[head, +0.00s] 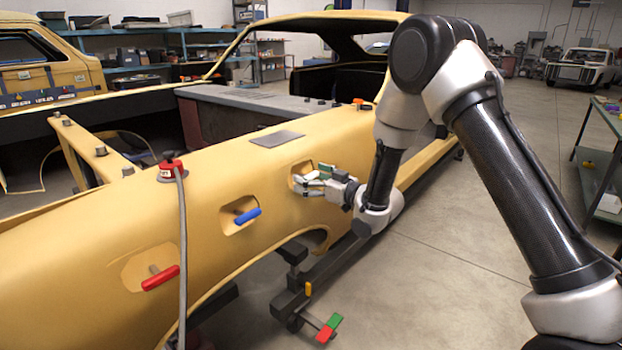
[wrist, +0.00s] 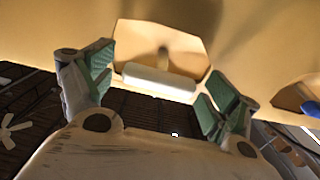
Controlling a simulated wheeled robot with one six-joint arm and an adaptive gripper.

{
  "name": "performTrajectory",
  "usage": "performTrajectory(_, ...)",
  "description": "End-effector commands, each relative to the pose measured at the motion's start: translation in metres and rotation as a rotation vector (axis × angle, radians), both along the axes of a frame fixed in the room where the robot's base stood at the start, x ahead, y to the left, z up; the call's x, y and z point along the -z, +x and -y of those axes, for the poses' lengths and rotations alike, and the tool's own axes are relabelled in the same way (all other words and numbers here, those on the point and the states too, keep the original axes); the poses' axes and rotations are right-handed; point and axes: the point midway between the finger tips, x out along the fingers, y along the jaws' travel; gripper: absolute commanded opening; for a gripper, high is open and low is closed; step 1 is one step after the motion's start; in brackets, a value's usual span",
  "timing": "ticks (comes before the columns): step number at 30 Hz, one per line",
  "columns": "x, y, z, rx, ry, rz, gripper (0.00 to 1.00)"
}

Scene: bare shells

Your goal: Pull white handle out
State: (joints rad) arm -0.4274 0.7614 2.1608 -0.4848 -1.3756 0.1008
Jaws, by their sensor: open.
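The white handle (wrist: 159,80) is a short horizontal bar on a stem, set in a recess of the yellow car shell. In the wrist view it lies ahead of and between the spread green-padded fingers of my gripper (wrist: 155,93), and I see no contact. In the head view my gripper (head: 308,182) is at the rightmost recess (head: 297,170) of the shell's side, where its fingers hide the white handle. My gripper is open and empty.
A blue handle (head: 247,216) and a red handle (head: 160,278) stand out from recesses further left on the yellow shell (head: 215,160). A grey hose (head: 182,250) hangs down the shell from a red fitting (head: 171,170). The floor (head: 430,290) at right is clear.

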Motion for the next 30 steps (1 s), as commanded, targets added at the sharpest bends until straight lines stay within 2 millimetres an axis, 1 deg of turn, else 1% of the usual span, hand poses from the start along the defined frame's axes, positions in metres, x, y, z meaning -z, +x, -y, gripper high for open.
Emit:
performTrajectory(2,0.0,0.0,0.0,0.0,0.0,0.0,0.87)
performTrajectory(6,0.0,0.0,0.0,0.0,0.0,0.0,0.61)
performTrajectory(8,0.0,0.0,0.0,0.0,0.0,0.0,0.5)
performTrajectory(9,0.0,0.0,0.0,0.0,0.0,0.0,0.43)
performTrajectory(11,0.0,0.0,0.0,0.0,-0.001,0.001,0.32)
performTrajectory(12,0.0,0.0,0.0,0.0,-0.001,0.001,0.25)
performTrajectory(13,0.0,0.0,0.0,0.0,-0.001,0.001,0.24)
performTrajectory(16,-0.001,-0.002,0.004,0.0,0.0,0.001,0.24)
performTrajectory(21,-0.006,-0.015,0.019,0.001,-0.001,0.001,0.24)
performTrajectory(28,-0.006,-0.016,0.02,0.001,-0.001,0.001,0.24)
performTrajectory(29,-0.006,-0.016,0.02,0.001,-0.001,0.001,0.68)
performTrajectory(30,-0.006,-0.016,0.02,0.001,0.0,0.0,0.76)
